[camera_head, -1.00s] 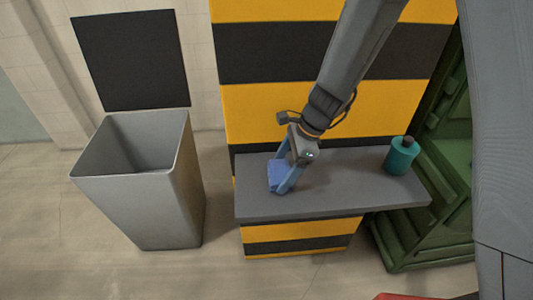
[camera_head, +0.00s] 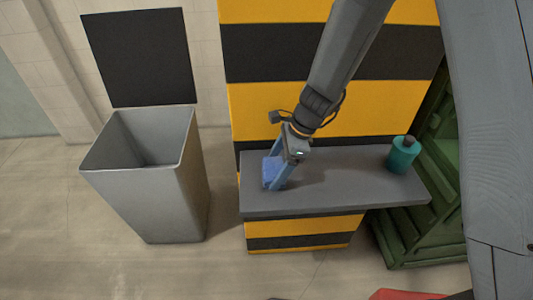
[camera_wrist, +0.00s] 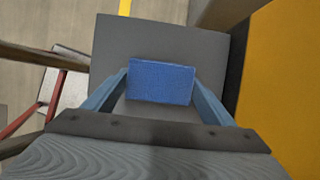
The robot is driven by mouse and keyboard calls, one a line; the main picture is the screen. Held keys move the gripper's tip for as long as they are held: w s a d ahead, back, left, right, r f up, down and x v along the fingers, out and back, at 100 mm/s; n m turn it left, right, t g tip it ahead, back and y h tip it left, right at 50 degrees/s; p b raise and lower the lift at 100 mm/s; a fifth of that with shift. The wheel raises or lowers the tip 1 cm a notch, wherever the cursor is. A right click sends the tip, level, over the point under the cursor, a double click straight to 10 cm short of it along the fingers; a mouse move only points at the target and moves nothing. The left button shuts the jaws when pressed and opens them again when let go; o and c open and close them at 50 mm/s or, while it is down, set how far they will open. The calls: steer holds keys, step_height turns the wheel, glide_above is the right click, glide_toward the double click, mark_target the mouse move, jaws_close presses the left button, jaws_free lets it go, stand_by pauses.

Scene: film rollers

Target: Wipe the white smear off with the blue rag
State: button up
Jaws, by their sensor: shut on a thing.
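The blue rag (camera_head: 270,172) is a folded block between the fingers of my gripper (camera_head: 276,174), at the left end of the grey shelf (camera_head: 345,180). In the wrist view the rag (camera_wrist: 161,82) sits squarely between the two blue fingers of my gripper (camera_wrist: 160,92), which is shut on it. The rag is at or just above the shelf top; I cannot tell if it touches. No white smear shows in either view; the rag and gripper hide part of the shelf's left end.
A grey open bin (camera_head: 150,195) stands on the floor left of the shelf. A yellow-and-black striped wall (camera_head: 285,105) rises behind. A green metal structure (camera_head: 415,230) is at the right.

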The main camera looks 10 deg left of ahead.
steer(key=shift+s+a, duration=0.15)
steer(key=shift+a, duration=0.3)
steer(key=shift+s+a+r+p, duration=0.15)
steer(key=shift+a+p, duration=0.15)
steer(key=shift+a, duration=0.4)
step_height(320, 180, up, 3)
steer(key=shift+d+r+p, duration=0.1)
steer(key=shift+r+p, duration=0.05)
steer(key=shift+p, duration=1.05)
step_height(320, 180, up, 5)
steer(key=p, duration=0.4)
steer(key=shift+f, duration=0.2)
steer(key=shift+s, duration=0.1)
